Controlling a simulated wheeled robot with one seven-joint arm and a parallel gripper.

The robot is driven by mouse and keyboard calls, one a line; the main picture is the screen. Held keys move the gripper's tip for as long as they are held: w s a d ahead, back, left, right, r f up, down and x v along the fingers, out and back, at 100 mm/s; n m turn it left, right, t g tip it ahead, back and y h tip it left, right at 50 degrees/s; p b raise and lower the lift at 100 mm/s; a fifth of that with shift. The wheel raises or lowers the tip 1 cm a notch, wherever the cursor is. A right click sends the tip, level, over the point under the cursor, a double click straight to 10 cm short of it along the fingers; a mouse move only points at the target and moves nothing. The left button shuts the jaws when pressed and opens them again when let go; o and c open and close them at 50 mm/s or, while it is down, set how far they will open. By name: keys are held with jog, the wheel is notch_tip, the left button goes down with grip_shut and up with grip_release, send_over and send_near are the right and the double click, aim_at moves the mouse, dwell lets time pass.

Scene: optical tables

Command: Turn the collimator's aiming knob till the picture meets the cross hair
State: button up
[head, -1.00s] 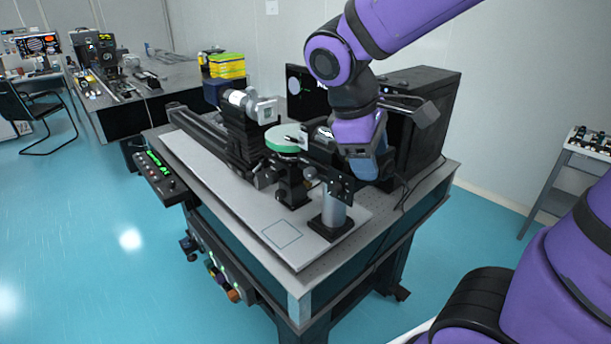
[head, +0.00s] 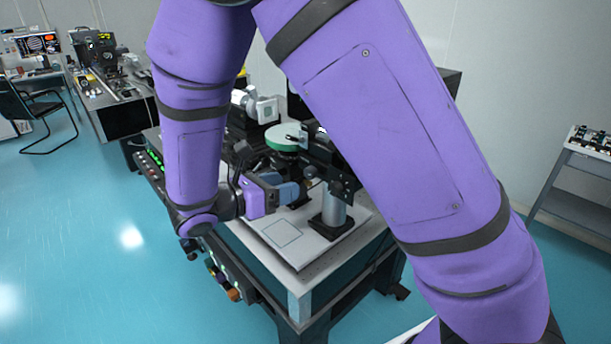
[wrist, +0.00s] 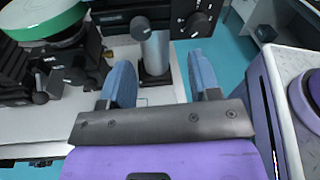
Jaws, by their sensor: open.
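My gripper (head: 290,193) is open and empty in front of the black assembly on the grey post (head: 334,208). In the wrist view its two blue fingers (wrist: 162,75) stand apart, with the post (wrist: 156,52) showing beyond the gap. Round black knobs show above the fingers: one on the right (wrist: 197,23) and one beside the post top (wrist: 139,27). I cannot tell for sure which is the collimator's aiming knob. The fingers touch no knob that I can see. The dark screen (head: 297,108) is mostly hidden by my arm; no picture or cross hair is readable.
A green-rimmed round stage (head: 283,136) and a white-and-grey barrel (head: 262,108) stand behind the gripper. A control box with green lights (head: 153,160) is on the table's left edge. The pale plate with a marked square (head: 283,233) is clear in front.

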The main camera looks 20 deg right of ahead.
aim_at(307, 175)
jog(key=w+d, duration=0.1)
jog(key=d, duration=0.1)
jog(key=w+d+f+n+t, duration=0.1)
jog(key=d, duration=0.2)
jog(key=w+d+n+t+h, duration=0.1)
jog(key=w+d, duration=0.1)
jog(key=shift+w+d+f, duration=0.1)
jog(key=shift+d+f, duration=0.15)
jog(key=shift+f, duration=0.15)
dwell(0.3)
jog(key=c, duration=0.9)
